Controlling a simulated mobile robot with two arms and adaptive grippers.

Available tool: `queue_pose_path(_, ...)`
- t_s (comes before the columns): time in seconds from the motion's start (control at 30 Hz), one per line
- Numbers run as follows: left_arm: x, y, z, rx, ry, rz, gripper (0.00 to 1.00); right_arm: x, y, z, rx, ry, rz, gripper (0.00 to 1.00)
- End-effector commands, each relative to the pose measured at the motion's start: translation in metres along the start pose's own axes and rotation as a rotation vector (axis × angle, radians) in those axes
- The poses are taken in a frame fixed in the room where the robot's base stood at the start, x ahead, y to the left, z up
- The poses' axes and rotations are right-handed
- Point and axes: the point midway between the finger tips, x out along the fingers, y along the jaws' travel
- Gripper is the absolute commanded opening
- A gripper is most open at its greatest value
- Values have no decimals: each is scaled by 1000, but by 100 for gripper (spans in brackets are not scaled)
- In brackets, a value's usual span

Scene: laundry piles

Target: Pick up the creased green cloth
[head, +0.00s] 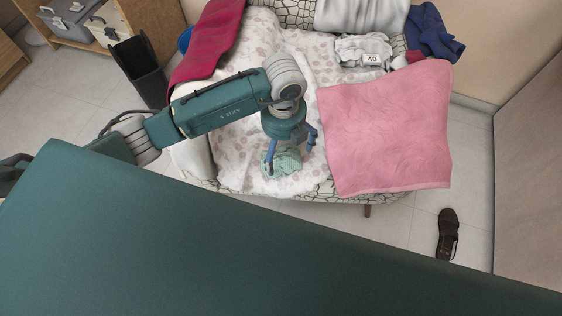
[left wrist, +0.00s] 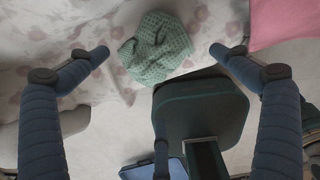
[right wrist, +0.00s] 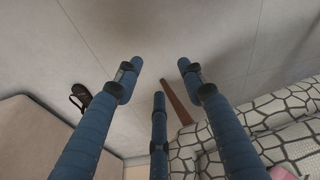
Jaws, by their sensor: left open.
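The creased green cloth (head: 284,166) lies crumpled on the white floral sheet near the sofa's front edge. It shows whole in the left wrist view (left wrist: 155,50). My left gripper (head: 291,153) is open above it, its fingers on either side and apart from the cloth, with nothing held. The gripper hides part of the cloth in the head view. My right gripper (right wrist: 158,66) shows only in the right wrist view. Its fingers are apart and empty over the floor, away from the cloth.
A pink towel (head: 388,130) lies right of the cloth on the sofa. A crimson cloth (head: 208,45), a white bundle labelled 40 (head: 362,50) and a navy garment (head: 433,33) lie around the back. A dark bin (head: 140,72) stands left. A shoe (head: 447,234) is on the floor.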

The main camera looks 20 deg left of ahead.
Motion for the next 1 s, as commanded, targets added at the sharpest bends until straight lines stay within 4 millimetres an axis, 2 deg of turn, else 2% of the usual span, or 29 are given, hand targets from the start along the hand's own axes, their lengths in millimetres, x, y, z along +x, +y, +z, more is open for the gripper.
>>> queue_pose_path(0.1, 18, -1, -1, 1, 3, -2, 100, -7, 1, -6, 1, 6, 1, 40)
queue_pose_path(0.27, 29, 0, 0, 1, 2, -3, 100, -14, 1, -9, 2, 9, 2, 40)
queue_pose_path(0.6, 74, 3, 3, 3, 3, -5, 100, -43, 3, -25, 5, 26, 4, 40)
queue_pose_path(0.9, 77, 3, 3, 4, 2, -5, 100, -47, 3, -26, 5, 28, 5, 40)
queue_pose_path(1.0, 77, 3, 3, 4, 2, -5, 80, -47, 3, -26, 5, 28, 5, 40)
